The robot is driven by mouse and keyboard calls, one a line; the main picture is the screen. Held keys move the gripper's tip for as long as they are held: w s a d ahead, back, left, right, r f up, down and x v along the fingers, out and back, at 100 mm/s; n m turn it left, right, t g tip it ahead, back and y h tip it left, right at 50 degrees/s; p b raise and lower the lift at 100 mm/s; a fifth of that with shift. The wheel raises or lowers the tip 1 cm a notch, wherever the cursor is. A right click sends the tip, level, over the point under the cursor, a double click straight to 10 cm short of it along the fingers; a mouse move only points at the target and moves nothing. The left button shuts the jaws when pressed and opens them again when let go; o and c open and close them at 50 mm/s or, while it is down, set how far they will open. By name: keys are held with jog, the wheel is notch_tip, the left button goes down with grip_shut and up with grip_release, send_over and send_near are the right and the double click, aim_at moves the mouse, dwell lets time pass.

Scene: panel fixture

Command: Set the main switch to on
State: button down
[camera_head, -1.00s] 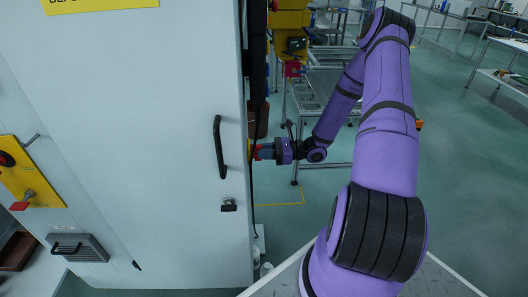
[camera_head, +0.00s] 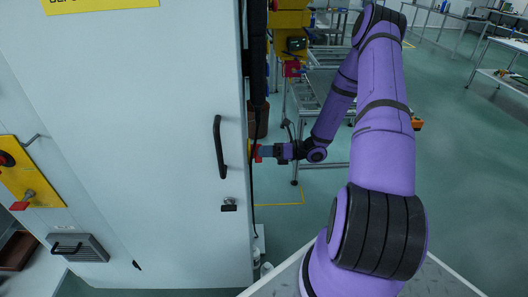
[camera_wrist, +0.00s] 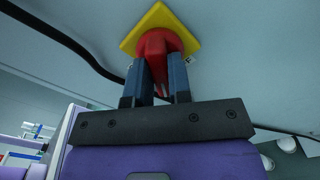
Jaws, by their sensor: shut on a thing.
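The main switch is a red rotary handle (camera_wrist: 154,46) on a yellow square plate (camera_wrist: 160,19), fixed to the side face of the grey cabinet. In the wrist view my gripper (camera_wrist: 164,72) has its two blue-grey fingers on either side of the red handle, closed on it. In the head view my gripper (camera_head: 266,151) is at the cabinet's right side, with a bit of red switch (camera_head: 257,153) showing at its fingertips. The cabinet edge and the small size hide the handle's setting there.
The cabinet door (camera_head: 140,150) with a black handle (camera_head: 219,147) fills the left. A black cable runs along the cabinet side and beside the switch (camera_wrist: 70,40). A metal frame table (camera_head: 325,95) stands behind my arm. Open green floor (camera_head: 460,180) lies to the right.

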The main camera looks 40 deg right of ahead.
jog(key=m, duration=1)
jog(key=shift+m, duration=0.4)
dwell(0.4)
jog(key=c, duration=1)
grip_release()
jog(key=shift+c, duration=0.2)
jog(key=shift+d, duration=0.1)
jog(key=v, duration=1)
jog(key=shift+s+d, duration=0.25)
jog(key=shift+s, duration=0.05)
